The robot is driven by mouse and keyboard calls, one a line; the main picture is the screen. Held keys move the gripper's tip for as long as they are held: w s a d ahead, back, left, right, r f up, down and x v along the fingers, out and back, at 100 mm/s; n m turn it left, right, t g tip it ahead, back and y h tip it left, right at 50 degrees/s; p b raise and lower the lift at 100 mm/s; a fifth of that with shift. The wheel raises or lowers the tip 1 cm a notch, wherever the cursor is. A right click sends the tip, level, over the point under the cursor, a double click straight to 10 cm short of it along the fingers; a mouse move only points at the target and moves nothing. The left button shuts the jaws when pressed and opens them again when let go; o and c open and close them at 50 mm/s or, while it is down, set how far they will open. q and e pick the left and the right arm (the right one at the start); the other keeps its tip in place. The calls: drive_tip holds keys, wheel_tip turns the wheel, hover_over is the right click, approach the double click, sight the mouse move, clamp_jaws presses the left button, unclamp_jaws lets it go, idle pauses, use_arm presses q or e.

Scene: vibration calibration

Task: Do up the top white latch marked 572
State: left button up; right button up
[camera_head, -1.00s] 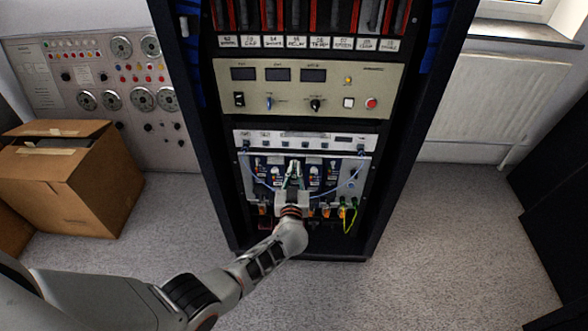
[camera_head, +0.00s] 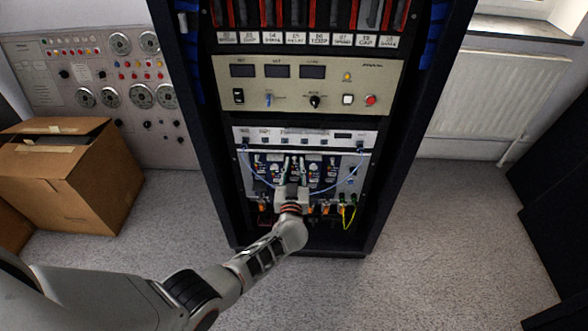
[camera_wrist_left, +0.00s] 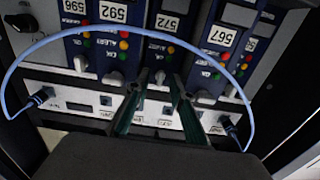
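The module marked 572 (camera_wrist_left: 168,24) shows in the left wrist view, with orange, red and green lamps. At its end by the pale strip is a small white latch (camera_wrist_left: 160,78), which lies between my fingertips; contact cannot be told. My left gripper (camera_wrist_left: 156,76) is open, one finger on each side of the latch. In the head view my left gripper (camera_head: 295,159) is in front of the module row in the rack, and its fingers hide part of that row. My right gripper is not in view.
Neighbouring modules 592 (camera_wrist_left: 111,12) and 567 (camera_wrist_left: 219,36) have similar white latches close by. A blue cable (camera_wrist_left: 35,52) arches across the modules around my gripper. Beige power panel (camera_head: 300,85) is above. Cardboard box (camera_head: 75,180) stands at left; floor at right is clear.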

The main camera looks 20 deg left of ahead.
use_arm(q)
drive_tip(key=v, duration=0.8)
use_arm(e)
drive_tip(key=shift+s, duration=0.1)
use_arm(q)
drive_tip(key=shift+r, duration=0.1)
idle(0.4)
drive_tip(key=s+r+m+g+h+p, duration=0.1)
drive_tip(key=s+m+g+h+p, duration=0.2)
drive_tip(key=s, duration=1.5)
drive_tip(key=s+r+m+g+h+p, duration=0.2)
drive_tip(key=s+p, duration=0.5)
drive_tip(key=s, duration=1.1)
drive_tip(key=m+g+h, duration=0.1)
drive_tip(key=m+h, duration=0.1)
drive_tip(key=shift+g+h+p, duration=0.3)
drive_tip(key=shift+g+p, duration=0.1)
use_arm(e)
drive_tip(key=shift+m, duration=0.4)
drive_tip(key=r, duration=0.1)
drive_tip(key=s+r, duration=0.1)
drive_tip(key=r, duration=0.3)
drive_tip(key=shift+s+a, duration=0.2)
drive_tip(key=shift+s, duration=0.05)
